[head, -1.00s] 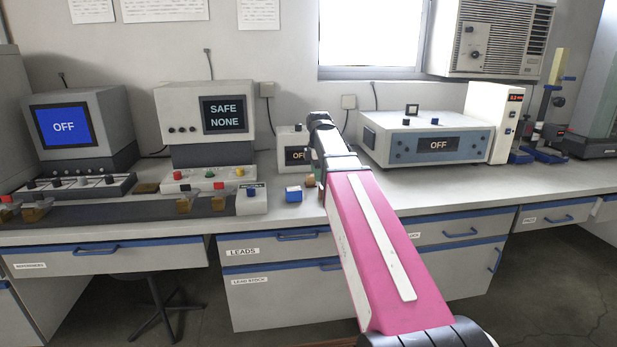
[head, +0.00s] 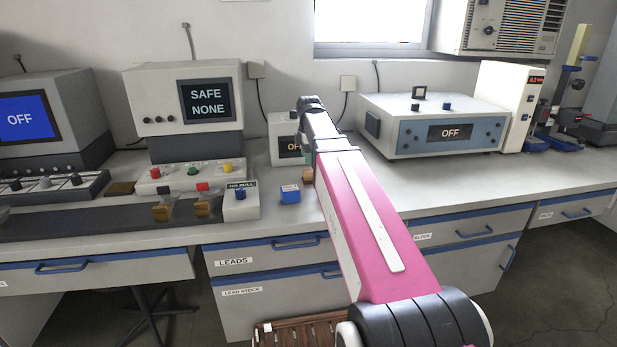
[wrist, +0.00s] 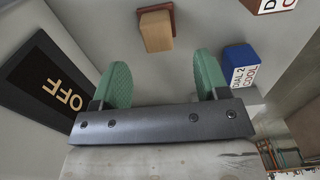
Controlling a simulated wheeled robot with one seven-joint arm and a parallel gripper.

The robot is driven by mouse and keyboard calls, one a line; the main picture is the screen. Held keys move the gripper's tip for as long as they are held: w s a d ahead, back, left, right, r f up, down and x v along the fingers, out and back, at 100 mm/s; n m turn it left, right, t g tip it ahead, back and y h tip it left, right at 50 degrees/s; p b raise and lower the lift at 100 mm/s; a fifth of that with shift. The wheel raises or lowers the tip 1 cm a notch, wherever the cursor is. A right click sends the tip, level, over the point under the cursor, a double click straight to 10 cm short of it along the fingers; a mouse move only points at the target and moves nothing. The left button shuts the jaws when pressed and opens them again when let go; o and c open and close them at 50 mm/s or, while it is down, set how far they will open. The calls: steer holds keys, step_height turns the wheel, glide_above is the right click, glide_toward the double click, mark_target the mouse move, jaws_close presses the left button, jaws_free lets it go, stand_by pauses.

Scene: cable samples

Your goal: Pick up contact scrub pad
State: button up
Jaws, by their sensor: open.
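A small tan block with a reddish-brown end (wrist: 157,32), which looks like the contact scrub pad, lies on the bench beyond my fingertips in the wrist view. Its label, if any, cannot be read. In the head view a small brown piece of it (head: 308,175) shows at the left edge of my arm. My gripper (wrist: 160,72) has two green fingers spread wide with nothing between them. The block is ahead of the gap, apart from both fingers. In the head view my arm hides most of the gripper.
A blue block marked "DIAL 2 COOL" (wrist: 240,62) is close by my right finger, also visible in the head view (head: 290,194). A red-sided block (wrist: 272,5) is at the top right. A small unit reading OFF (wrist: 60,88) stands left of my left finger.

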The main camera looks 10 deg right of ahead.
mark_target(309, 170)
steer(key=shift+w+f, duration=0.15)
steer(key=shift+f, duration=3.6)
steer(key=c, duration=1.1)
steer(key=shift+r, duration=0.15)
steer(key=shift+r, duration=0.6)
step_height(309, 170, up, 2)
steer(key=shift+r, duration=0.15)
steer(key=s+a+r, duration=0.6)
steer(key=a+r, duration=0.1)
steer(key=a, duration=0.3)
steer(key=shift+r, duration=0.15)
